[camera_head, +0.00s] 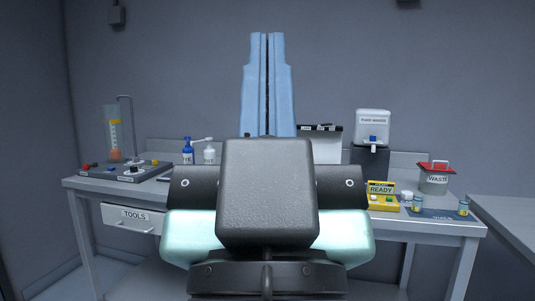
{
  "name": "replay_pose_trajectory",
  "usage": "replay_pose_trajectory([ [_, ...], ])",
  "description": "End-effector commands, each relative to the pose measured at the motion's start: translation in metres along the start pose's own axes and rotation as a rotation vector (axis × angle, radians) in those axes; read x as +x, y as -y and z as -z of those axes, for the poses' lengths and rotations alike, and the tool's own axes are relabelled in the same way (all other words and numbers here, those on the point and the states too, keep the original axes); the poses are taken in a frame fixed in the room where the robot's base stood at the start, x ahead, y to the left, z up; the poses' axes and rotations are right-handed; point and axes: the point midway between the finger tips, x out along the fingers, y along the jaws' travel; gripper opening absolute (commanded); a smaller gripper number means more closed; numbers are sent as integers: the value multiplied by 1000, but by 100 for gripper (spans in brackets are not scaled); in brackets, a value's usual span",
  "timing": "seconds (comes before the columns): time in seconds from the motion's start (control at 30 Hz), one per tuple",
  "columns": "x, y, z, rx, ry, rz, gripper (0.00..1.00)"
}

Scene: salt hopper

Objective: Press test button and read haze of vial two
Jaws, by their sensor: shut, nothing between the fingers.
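A small yellow tester (383,204) stands on the right part of the bench, its display reading "READY". A small green spot, possibly a button, shows on its front left; I cannot tell if it is the test button. Small vials with pale caps stand to its right: one (418,204) close to the tester and one (463,207) further right on a dark blue mat (440,214). Their numbers are too small to read, so I cannot tell which is vial two.
A "WASTE" bin (434,183) with a red-topped lid stands behind the vials. A "PURE WATER" dispenser (373,128) is behind the tester. Bottles (188,152), a grey rig (125,172) and a "TOOLS" drawer (132,218) are at left. My arm hides the bench's middle.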

Motion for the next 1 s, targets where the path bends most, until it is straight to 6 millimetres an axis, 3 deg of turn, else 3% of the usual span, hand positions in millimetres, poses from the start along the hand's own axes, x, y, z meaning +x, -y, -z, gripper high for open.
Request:
replay_pose_trajectory([
  [0.03, 27, 0, 25, 0, 0, 0, 0],
  [0.6, 163, 0, 154, 1, 0, 1, 0],
  [0.8, 185, 0, 175, 1, 0, 2, 0],
  [1.0, 184, 0, 174, 1, 1, 2, 0],
])
